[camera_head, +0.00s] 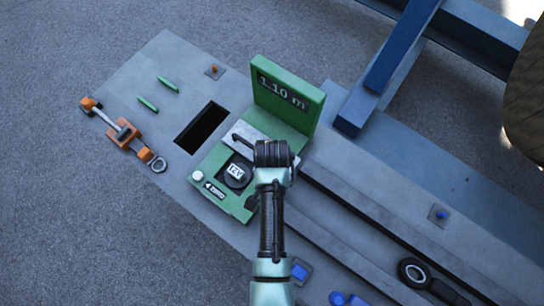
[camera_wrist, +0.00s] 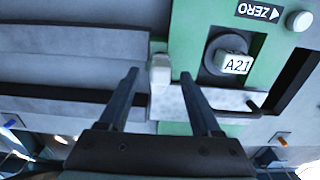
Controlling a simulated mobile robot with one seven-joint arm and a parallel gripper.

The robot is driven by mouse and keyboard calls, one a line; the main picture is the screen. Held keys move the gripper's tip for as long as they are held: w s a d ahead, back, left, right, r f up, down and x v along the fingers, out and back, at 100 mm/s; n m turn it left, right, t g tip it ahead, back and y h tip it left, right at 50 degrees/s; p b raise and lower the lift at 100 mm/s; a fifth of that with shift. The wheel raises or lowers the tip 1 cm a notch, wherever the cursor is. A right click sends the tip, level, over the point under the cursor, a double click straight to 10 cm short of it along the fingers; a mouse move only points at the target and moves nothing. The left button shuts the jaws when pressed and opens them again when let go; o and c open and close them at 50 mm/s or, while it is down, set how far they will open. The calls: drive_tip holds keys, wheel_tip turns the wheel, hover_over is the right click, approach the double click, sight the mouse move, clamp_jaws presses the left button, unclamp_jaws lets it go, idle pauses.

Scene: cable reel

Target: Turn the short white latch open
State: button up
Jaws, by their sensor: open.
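In the wrist view, a short white latch (camera_wrist: 160,71) shows as a small pale block at the edge of the green device (camera_wrist: 183,40). My gripper (camera_wrist: 159,78) is open, and its two dark fingers appear on either side of the latch in the picture. Gaps show between the latch and both fingers; I cannot tell how far the tips are from it in depth. In the head view, my wrist covers this spot, so the latch and fingertips are hidden there.
The green device carries an upright panel (camera_head: 287,95) reading 1.10 m, a dark A21 knob (camera_head: 237,174) and a white round button (camera_head: 198,176). A dark lever (camera_wrist: 253,105) lies on its metal plate. An orange clamp-like tool (camera_head: 127,132) and a rectangular opening (camera_head: 202,128) are to the left.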

drive_tip(key=shift+f, duration=1.1)
clamp_jaws()
